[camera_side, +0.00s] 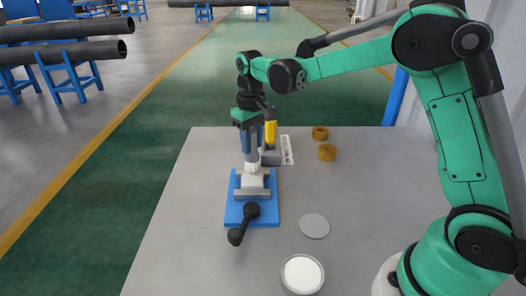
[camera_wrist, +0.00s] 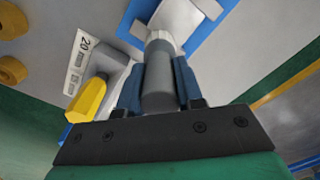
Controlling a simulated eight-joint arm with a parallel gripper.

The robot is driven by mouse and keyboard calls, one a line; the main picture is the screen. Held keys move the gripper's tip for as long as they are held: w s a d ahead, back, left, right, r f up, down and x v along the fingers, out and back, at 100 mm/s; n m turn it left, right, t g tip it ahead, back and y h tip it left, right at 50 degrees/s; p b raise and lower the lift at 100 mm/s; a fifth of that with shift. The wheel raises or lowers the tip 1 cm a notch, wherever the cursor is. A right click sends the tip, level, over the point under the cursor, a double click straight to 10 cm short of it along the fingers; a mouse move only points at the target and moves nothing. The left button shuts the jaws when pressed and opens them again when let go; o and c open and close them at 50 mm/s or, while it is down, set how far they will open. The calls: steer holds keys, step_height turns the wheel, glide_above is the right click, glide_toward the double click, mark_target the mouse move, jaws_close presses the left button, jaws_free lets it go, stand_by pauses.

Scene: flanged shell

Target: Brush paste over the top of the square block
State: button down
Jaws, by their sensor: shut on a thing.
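My gripper (camera_side: 251,146) has its blue fingers shut on a brush, seen in the wrist view as a grey round handle (camera_wrist: 157,82) between the fingers. The brush's pale lower end (camera_side: 253,167) points down at the white square block (camera_side: 254,184). It appears to touch the block's top or hang just above it; I cannot tell which. The block also shows in the wrist view (camera_wrist: 178,18), partly behind the brush. It sits in a grey vise (camera_side: 251,194) on a blue base (camera_side: 234,213). Any paste on the block's top cannot be made out. A round dish of white paste (camera_side: 302,273) stands at the front.
A black vise handle (camera_side: 243,223) sticks out at the front. A yellow-handled tool (camera_side: 270,131) stands in a grey holder behind the vise, beside a label plate (camera_wrist: 78,62). Two brass rings (camera_side: 327,153) and a grey disc (camera_side: 314,226) lie rightward. The table's left side is clear.

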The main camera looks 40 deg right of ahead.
steer(key=shift+s+a, duration=2.25)
steer(key=shift+w+d+r, duration=0.15)
steer(key=shift+w+d, duration=2.1)
steer(key=shift+r, duration=3.85)
steer(key=shift+f, duration=0.1)
